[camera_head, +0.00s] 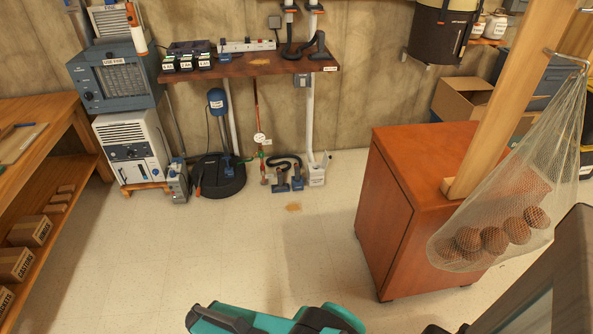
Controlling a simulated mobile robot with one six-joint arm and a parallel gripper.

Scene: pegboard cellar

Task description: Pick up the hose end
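A short black hose (284,160) lies curled on the floor below the wall shelf, by the foot of a white pipe. Dark blue fittings (297,181) stand at its lower side; they look like hose ends, but they are small and I cannot tell which one the task names. Another black hose (313,45) bends beside the pipes at the shelf's right end. My gripper does not show. A teal and black part at the bottom edge looks like my arm, far from the hose.
A wooden cabinet (390,215) stands right of centre, with a net of brown balls (495,235) hanging before it. A dark sump basin (218,177) and a white dehumidifier (131,148) stand left of the hose. A workbench (60,120) fills the left. The middle floor (240,250) is clear.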

